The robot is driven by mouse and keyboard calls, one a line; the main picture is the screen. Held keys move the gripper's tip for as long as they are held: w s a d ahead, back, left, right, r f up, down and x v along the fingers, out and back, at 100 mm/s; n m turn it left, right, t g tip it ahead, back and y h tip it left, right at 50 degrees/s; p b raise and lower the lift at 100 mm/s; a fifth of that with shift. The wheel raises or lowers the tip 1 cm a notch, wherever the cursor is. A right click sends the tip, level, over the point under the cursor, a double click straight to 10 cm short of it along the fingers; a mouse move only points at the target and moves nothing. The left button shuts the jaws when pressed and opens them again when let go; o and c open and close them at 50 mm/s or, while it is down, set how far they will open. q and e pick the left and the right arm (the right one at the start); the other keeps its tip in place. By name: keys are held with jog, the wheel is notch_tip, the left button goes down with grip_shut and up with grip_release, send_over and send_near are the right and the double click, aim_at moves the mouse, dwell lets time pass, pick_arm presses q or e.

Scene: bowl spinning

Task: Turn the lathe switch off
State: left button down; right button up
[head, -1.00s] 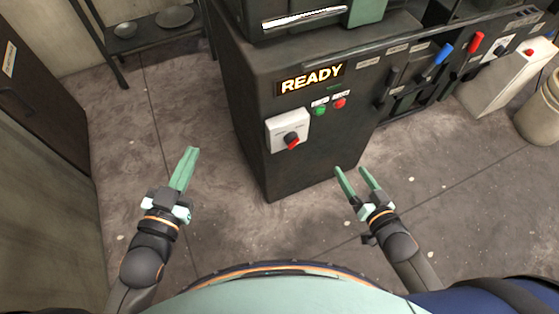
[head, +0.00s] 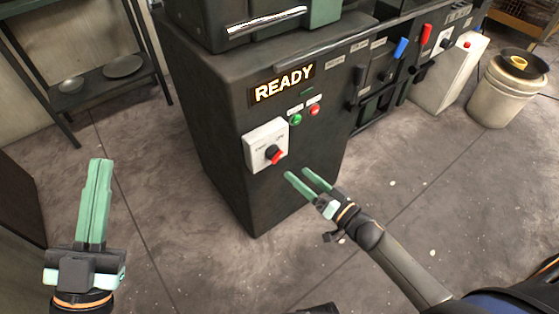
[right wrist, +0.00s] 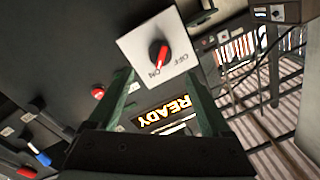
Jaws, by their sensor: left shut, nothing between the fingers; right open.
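The lathe switch is a white plate (head: 262,143) on the dark cabinet with a black knob (head: 272,153) and red pointer. In the right wrist view the knob (right wrist: 159,55) shows its red pointer toward the ON label. My right gripper (head: 297,173) is open and empty, in front of the cabinet, just right of and below the knob in the head view. In the right wrist view the switch lies beyond and above its spread fingers. My left gripper (head: 100,165) is shut and empty, out to the left, away from the cabinet.
A lit READY sign (head: 283,84), a green button (head: 296,119) and a red button (head: 314,110) sit above the switch. Blue (head: 401,48) and red (head: 426,34) levers are farther right. A shelf (head: 120,85) stands at left; floor between is clear.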

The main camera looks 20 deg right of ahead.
aim_at(279, 158)
jog(key=x, duration=0.3)
jog(key=shift+b, duration=0.35)
pick_arm(q)
jog(key=shift+s+d+r+m+h+b, duration=0.1)
jog(key=shift+s+r+m+h+b, duration=0.1)
jog(key=shift+s+r+m+h, duration=0.45)
jog(key=shift+s+d+r+m+h+b, duration=0.1)
jog(key=shift+s+r+m+h+b, duration=0.25)
jog(key=shift+h, duration=0.55)
jog(key=shift+s+d+r+m+h+b, duration=0.1)
jog(key=shift+s+r+m+h, duration=0.25)
jog(key=shift+s+m+h, duration=0.35)
pick_arm(e)
jog(key=shift+x, duration=2.75)
grip_shut()
